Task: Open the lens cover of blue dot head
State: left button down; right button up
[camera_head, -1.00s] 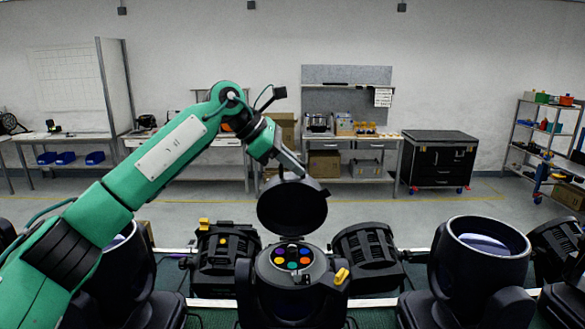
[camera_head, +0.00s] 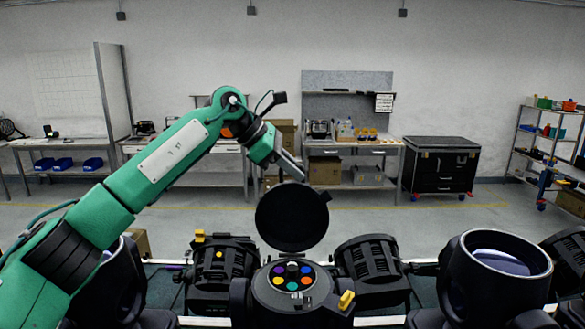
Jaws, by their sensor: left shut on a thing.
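The lamp head in the middle (camera_head: 262,292) is black, with a ring of coloured discs on its top, one of them blue. Its round black lens cover (camera_head: 291,218) stands raised behind the discs, its flat face towards me. A yellow latch (camera_head: 346,299) sits at the head's right side. My left gripper (camera_head: 291,171) is shut on the cover's upper edge; its fingertips are small and partly hidden there. My right gripper is not in view.
Black lamps (camera_head: 222,268) and (camera_head: 370,266) stand close behind on both sides. Larger lamp heads stand at the left, partly behind my left arm, and at the right (camera_head: 497,270). Workbenches, a black cart (camera_head: 440,167) and shelves line the far wall beyond open floor.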

pick_arm(q)
jog(key=c, duration=1.5)
grip_release()
jog(key=shift+w+f, duration=0.1)
jog(key=shift+c, duration=0.2)
jog(key=shift+a+r+b, duration=0.4)
jog(key=shift+r, duration=0.05)
jog(key=b+v, duration=0.3)
jog(key=v, duration=1)
jog(key=shift+d, duration=0.1)
